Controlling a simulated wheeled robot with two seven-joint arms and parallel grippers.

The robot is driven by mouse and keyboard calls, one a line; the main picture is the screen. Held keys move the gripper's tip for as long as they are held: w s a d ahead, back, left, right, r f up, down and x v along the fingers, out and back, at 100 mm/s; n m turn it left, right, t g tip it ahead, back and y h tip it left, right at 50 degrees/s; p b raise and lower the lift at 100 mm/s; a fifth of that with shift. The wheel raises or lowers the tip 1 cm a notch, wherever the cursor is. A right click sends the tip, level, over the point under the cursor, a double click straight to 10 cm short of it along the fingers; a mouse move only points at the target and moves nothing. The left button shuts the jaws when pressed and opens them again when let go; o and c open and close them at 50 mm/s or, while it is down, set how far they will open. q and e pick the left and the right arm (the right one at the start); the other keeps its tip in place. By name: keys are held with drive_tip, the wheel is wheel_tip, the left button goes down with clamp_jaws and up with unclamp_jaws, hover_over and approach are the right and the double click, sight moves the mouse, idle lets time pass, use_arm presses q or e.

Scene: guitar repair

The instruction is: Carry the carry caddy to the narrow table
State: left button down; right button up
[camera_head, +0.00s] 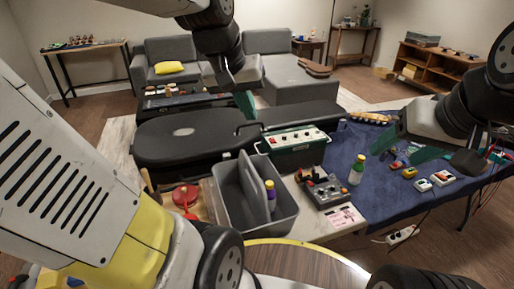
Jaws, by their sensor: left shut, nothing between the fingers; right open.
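The grey carry caddy (287,217) stands on the near end of the work table, with a raised centre divider. A long narrow table (84,51) stands against the back left wall with several small items on top. My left gripper (246,104) has dark green fingers, shut and empty, above and beyond the caddy, apart from it. My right gripper (408,150) is open and empty over the blue cloth at the right, well away from the caddy.
A black guitar case (180,140) and a green control box (297,147) lie just behind the caddy. A red round object (185,194) is left of it, a grey device (325,188) right. A round wooden top (300,262) is in front. A sofa (275,75) stands farther back.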

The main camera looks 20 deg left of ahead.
use_arm(q)
drive_tip(key=w+a+f+n+g+y, duration=0.1)
drive_tip(key=w+a+f+n, duration=0.15)
drive_tip(key=w, duration=0.35)
drive_tip(key=w+a+f+n+g, duration=0.1)
drive_tip(key=w+a+f+g, duration=0.15)
drive_tip(key=w, duration=0.45)
drive_tip(key=w+a+f+n+g, duration=0.1)
drive_tip(key=w+a+f, duration=0.25)
drive_tip(key=f, duration=0.25)
drive_tip(key=w+a+f+n, duration=0.1)
drive_tip(key=w+a+f, duration=0.1)
drive_tip(key=w+f, duration=0.3)
drive_tip(key=shift+y, duration=0.4)
drive_tip(key=f, duration=0.3)
drive_tip(key=s+f, duration=0.1)
drive_tip(key=f, duration=0.6)
drive_tip(key=shift+s+a+f, duration=0.15)
drive_tip(key=shift+s+d+r, duration=0.15)
drive_tip(key=shift+s+d, duration=0.25)
drive_tip(key=shift+s, duration=0.2)
drive_tip(key=shift+s+d+r, duration=0.15)
drive_tip(key=shift+s+d, duration=0.25)
drive_tip(key=shift+s, duration=0.15)
drive_tip(key=shift+s+d, duration=0.3)
drive_tip(key=shift+s, duration=0.15)
